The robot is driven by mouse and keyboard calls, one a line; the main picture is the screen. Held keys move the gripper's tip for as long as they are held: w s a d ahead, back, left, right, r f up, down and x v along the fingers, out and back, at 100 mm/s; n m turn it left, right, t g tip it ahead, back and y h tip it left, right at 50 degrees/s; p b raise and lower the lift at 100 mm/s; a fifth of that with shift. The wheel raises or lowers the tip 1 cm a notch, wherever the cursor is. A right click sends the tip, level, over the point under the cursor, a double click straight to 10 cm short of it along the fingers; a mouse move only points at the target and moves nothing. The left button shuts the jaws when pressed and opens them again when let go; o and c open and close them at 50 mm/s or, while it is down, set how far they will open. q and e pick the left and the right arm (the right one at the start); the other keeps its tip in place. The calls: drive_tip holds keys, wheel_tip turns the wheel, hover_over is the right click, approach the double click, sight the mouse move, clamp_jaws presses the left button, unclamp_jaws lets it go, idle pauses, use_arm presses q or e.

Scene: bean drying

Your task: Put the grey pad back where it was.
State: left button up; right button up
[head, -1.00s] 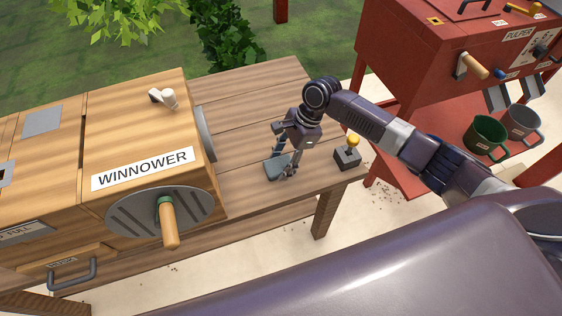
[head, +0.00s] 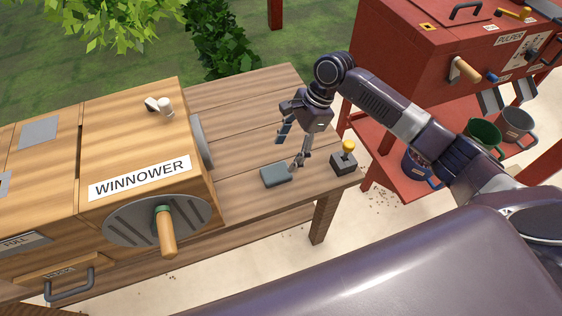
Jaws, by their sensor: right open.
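The grey pad (head: 276,175) lies flat on the wooden table (head: 245,125), to the right of the winnower and near the table's front edge. My right gripper (head: 292,148) is open and empty. Its fingers hang above the table, just up and right of the pad in the picture, apart from it. My left gripper is out of the picture.
The wooden winnower (head: 140,150) with its crank handle (head: 165,230) fills the left. The red pulper (head: 450,60) and mugs are at right.

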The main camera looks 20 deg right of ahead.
drive_tip(key=v, duration=0.3)
drive_tip(key=shift+d+r, duration=0.15)
drive_tip(key=shift+r, duration=0.2)
